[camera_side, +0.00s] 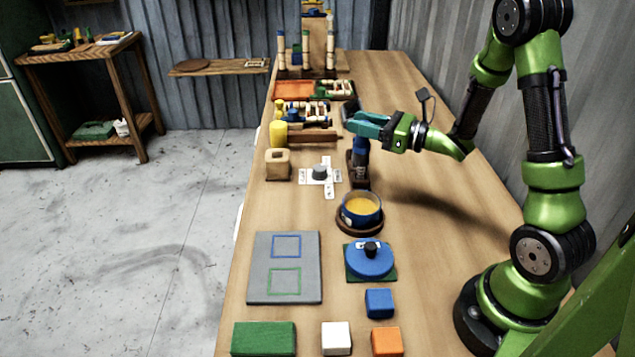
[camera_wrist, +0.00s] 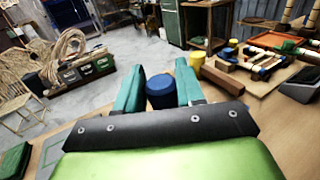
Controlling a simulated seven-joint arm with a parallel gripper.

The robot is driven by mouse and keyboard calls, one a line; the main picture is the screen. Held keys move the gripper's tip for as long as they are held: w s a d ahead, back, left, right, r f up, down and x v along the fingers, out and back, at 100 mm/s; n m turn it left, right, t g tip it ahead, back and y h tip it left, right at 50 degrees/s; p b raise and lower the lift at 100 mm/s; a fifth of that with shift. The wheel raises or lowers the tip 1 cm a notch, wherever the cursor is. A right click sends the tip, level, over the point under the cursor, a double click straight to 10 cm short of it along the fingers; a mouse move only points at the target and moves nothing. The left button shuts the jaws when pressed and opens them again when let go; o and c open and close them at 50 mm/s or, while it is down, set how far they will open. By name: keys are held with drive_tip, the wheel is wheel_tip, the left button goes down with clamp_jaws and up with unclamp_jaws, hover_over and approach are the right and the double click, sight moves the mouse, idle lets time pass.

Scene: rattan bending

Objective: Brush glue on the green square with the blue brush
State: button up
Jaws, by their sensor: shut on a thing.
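My gripper (camera_side: 362,125) is shut on the blue brush (camera_side: 361,148), near the top of its handle. The handle's round blue end also shows between my teal fingers in the wrist view (camera_wrist: 160,88). The brush is upright at its brown wooden stand (camera_side: 359,182); its bristles are hidden and I cannot tell whether it is clear of the stand. The blue glue pot (camera_side: 349,218) with yellow-orange glue (camera_side: 361,205) is open on a round wooden base, just in front of the stand. The green square (camera_side: 284,281) is an outline on the grey board (camera_side: 257,262), below a blue square outline (camera_side: 287,246).
A blue lid with a black knob (camera_side: 370,260) lies on a green pad right of the board. Blue (camera_side: 380,302), white (camera_side: 336,338), orange (camera_side: 386,341) and green (camera_side: 264,338) blocks line the front. A dial on a white cross (camera_side: 320,174) and a wooden block (camera_side: 278,164) stand left of the brush.

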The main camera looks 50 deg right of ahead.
drive_tip(key=s+a+n+g+y, duration=0.4)
drive_tip(key=s+a+n+y, duration=0.1)
drive_tip(key=s+a+y, duration=0.15)
wheel_tip(320, 180, down, 6)
drive_tip(key=shift+w+a+y, duration=0.15)
drive_tip(key=shift+w+y, duration=0.1)
drive_tip(key=shift+y, duration=0.1)
drive_tip(key=shift+f, duration=0.75)
idle(1.7)
drive_tip(key=shift+r, duration=0.1)
wheel_tip(320, 180, up, 7)
idle(0.7)
idle(0.5)
